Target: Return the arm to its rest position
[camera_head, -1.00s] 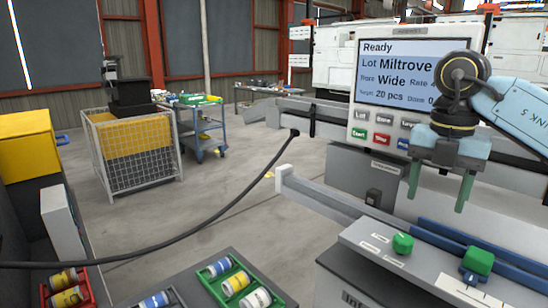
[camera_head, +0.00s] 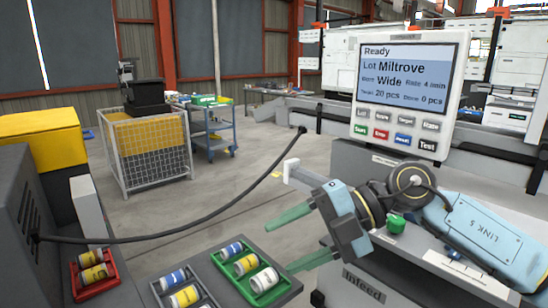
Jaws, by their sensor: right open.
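My right arm comes in from the lower right, across the front of the infeed machine. Its gripper (camera_head: 290,242) points left, with two green fingers spread apart and nothing between them. The lower finger is near the right edge of the green tray (camera_head: 278,293) in the picture; I cannot tell whether they touch. The arm's light blue link (camera_head: 484,240) lies low over the infeed top. My left gripper is not in view.
The control panel (camera_head: 455,75) reads Ready, Lot Miltrove, Wide, 20 pcs. A green knob (camera_head: 396,225) sits behind the arm. A red bin (camera_head: 98,290) with rolls is at lower left. A black cable (camera_head: 185,232) crosses the middle. A wire cage (camera_head: 150,155) and blue cart (camera_head: 212,130) stand on open floor.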

